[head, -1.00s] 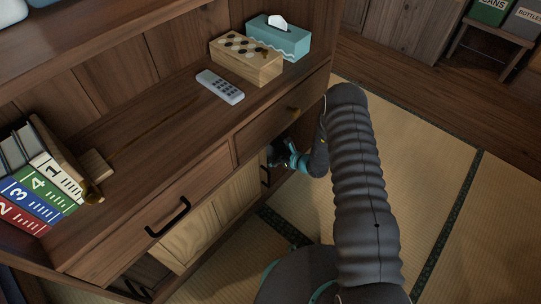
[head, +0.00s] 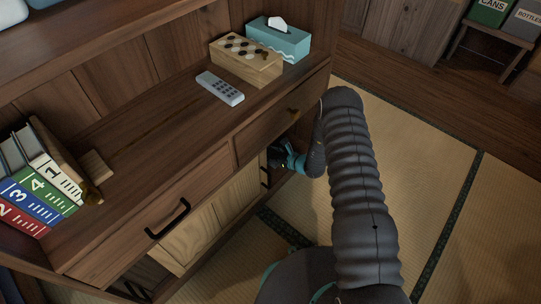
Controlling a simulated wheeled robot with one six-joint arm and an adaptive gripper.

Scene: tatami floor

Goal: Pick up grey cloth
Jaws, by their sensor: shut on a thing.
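My gripper (head: 276,157) is partly in view at the dark opening under the right-hand drawer, low on the front of the wooden cabinet (head: 150,120). My arm reaches down to it from the right, along the cabinet's front. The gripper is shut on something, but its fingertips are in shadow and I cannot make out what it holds. I see no grey cloth in the head view.
The cabinet top holds a remote (head: 220,88), a wooden box (head: 245,58), a teal tissue box (head: 278,38) and several binders (head: 40,185). The tatami floor (head: 430,150) at right is clear.

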